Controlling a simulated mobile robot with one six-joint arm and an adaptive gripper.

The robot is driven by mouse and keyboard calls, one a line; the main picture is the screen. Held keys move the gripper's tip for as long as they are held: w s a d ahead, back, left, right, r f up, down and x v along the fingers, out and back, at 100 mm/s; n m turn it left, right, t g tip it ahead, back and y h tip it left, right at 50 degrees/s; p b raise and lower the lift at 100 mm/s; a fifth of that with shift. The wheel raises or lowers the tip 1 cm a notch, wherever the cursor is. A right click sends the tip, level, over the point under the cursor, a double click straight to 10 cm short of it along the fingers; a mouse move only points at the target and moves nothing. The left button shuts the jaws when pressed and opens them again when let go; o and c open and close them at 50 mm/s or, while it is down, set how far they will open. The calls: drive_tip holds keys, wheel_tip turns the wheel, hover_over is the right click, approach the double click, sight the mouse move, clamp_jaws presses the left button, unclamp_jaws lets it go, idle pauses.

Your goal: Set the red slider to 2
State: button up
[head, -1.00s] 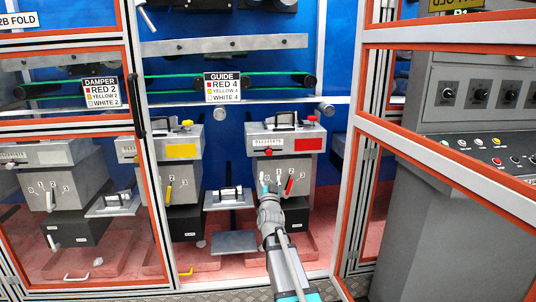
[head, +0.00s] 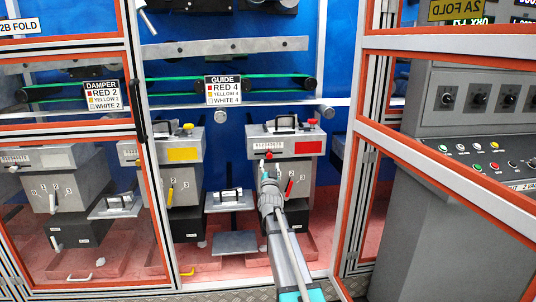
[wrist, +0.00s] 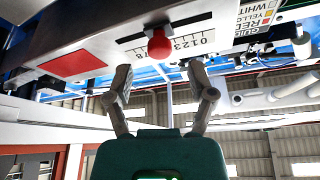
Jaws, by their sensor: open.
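The red slider (head: 268,156) is a small red knob on the front of the right grey unit, left of its red panel (head: 308,147). In the wrist view the red slider (wrist: 159,44) sticks out beside a printed number scale (wrist: 190,43). The knob hides part of the scale, so its exact setting cannot be read. My gripper (head: 268,173) is just below the slider. In the wrist view my gripper (wrist: 161,78) is open and empty, its fingertips on either side of the knob's line and apparently short of it.
A red-handled lever (head: 289,187) is close below and right of my gripper. The GUIDE sign (head: 223,90) lists red 4. The yellow unit (head: 182,155) stands to the left. An orange-edged door frame (head: 440,172) is on the right.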

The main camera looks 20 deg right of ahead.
sight(269, 157)
drive_tip(key=shift+p+x, duration=0.8)
drive_tip(key=shift+x, duration=1.9)
clamp_jaws()
